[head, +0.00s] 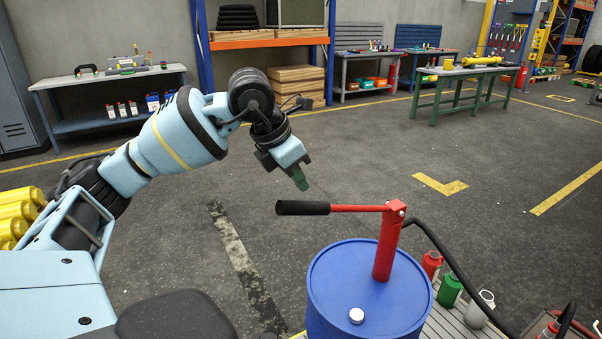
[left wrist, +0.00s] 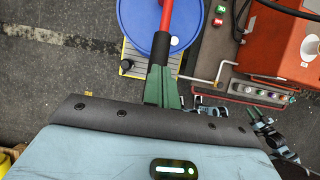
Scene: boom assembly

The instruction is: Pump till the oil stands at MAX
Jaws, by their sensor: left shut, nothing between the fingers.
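The hand pump has a red column (head: 387,250) standing on the blue drum (head: 335,285) and a level red lever (head: 357,208) with a black grip (head: 302,208) pointing left. My left gripper (head: 301,182) is shut and empty, with its green fingertips a little above the grip. In the left wrist view the shut fingers (left wrist: 162,88) line up with the black grip (left wrist: 158,55), which shows beyond their tips; I cannot tell whether they touch. No oil level or MAX mark can be made out.
Red, green and grey bottles (head: 450,291) stand right of the drum, by a black hose (head: 450,265). A white cap (head: 356,315) sits on the drum top. In the left wrist view an orange machine (left wrist: 285,45) with several buttons is at right. The floor left of the drum is clear.

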